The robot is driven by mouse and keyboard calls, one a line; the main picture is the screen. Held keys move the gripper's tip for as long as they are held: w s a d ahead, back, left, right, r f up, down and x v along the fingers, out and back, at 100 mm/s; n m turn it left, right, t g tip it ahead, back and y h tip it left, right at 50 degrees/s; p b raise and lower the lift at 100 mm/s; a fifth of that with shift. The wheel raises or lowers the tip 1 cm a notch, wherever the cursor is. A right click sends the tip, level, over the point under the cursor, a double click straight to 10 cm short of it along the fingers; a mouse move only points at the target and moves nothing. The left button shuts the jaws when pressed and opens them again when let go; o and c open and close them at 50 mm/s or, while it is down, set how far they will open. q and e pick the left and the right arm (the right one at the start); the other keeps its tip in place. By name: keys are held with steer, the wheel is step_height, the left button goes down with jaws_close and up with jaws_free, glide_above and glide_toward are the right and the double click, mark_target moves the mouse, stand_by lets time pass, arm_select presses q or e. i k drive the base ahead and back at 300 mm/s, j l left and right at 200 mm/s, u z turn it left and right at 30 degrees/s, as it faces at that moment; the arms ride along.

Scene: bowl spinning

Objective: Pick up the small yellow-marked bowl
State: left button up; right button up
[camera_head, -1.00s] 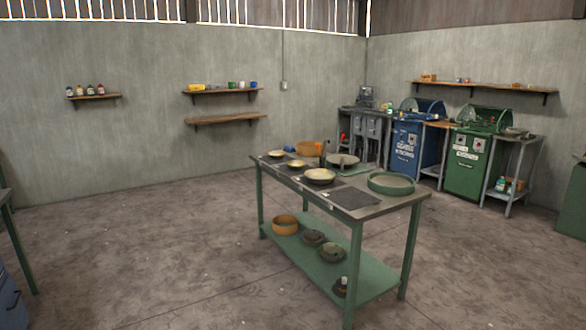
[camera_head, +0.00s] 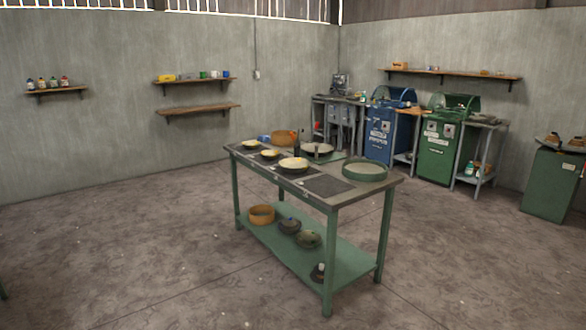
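Several dark bowls with pale yellow insides stand in a row along the left side of the green-legged table (camera_head: 385,186). The smallest is at the far left end (camera_head: 249,145). A second small bowl (camera_head: 270,154) is beside it, and a larger bowl (camera_head: 293,163) is nearer the middle. At this distance I cannot tell which one carries a yellow mark. Neither of my grippers is in view.
A round green tray (camera_head: 365,170), a wide pan (camera_head: 318,149) and an orange container (camera_head: 284,138) share the tabletop. The lower shelf (camera_head: 347,262) holds an orange bowl (camera_head: 261,214) and dark pots. Open floor (camera_head: 130,255) surrounds the table.

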mark_target(270, 154)
steer(key=i+j+u, duration=0.3)
steer(key=i, duration=0.45)
steer(key=i+u, duration=0.25)
steer(key=i, duration=0.45)
